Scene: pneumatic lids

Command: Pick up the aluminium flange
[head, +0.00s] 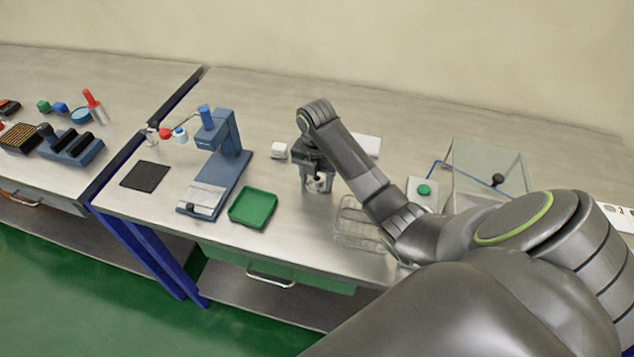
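My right gripper (317,184) points down at the middle of the steel table, right of the green tray. Its two fingers stand apart, one on each side of a small shiny metal piece (318,183), which may be the aluminium flange. The piece is small and partly hidden by the fingers. I cannot tell whether the fingers touch it or how high it is above the table. My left gripper is not in view.
A green tray (253,224) and a blue press (228,150) stand left of the gripper. A wire rack (358,224) lies close on the right, near my forearm. A box with a green button (424,189) and a clear enclosure (485,165) stand further right.

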